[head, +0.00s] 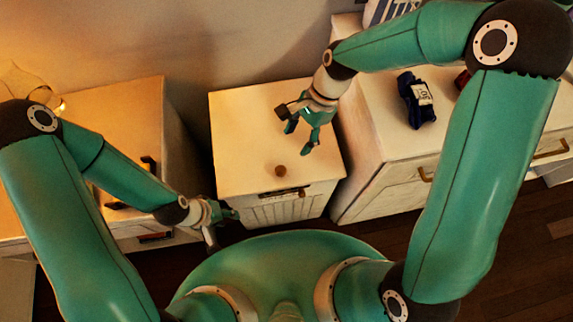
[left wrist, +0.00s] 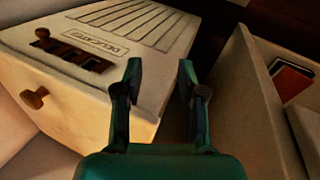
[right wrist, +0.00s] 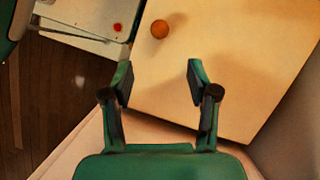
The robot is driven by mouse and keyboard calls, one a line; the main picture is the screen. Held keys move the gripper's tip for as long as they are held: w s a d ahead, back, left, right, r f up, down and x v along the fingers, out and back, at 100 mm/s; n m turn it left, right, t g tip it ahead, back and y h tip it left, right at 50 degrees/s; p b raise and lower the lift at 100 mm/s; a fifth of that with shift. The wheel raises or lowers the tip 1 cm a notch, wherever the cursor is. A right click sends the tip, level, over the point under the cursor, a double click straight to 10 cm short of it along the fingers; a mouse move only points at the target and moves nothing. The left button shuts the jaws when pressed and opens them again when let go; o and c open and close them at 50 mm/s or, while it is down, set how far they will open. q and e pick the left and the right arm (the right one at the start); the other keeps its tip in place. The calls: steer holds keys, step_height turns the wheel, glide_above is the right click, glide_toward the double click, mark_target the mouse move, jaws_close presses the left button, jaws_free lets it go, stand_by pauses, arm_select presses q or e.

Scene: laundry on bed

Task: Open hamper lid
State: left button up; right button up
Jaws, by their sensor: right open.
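The hamper (head: 283,211) is a cream box with a slatted front, standing between two cabinets. Its flat lid (head: 245,130) is down, with a round wooden knob (head: 280,171) near the front edge. The knob also shows in the right wrist view (right wrist: 160,29). My right gripper (head: 297,137) is open and empty above the lid, behind the knob. My left gripper (head: 232,214) is low beside the hamper's front left corner. In the left wrist view its fingers (left wrist: 161,75) are apart with nothing between them, near the hamper side with the "DELICATES" label (left wrist: 96,46).
A cabinet (head: 122,110) stands close on the left, with an open drawer holding a red item (left wrist: 288,79). The wall is behind the hamper.

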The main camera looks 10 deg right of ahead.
mark_target(281, 170)
steer(key=x, duration=1.3)
steer(key=shift+f+b, duration=0.1)
steer(key=shift+b, duration=0.2)
steer(key=shift+c, duration=0.2)
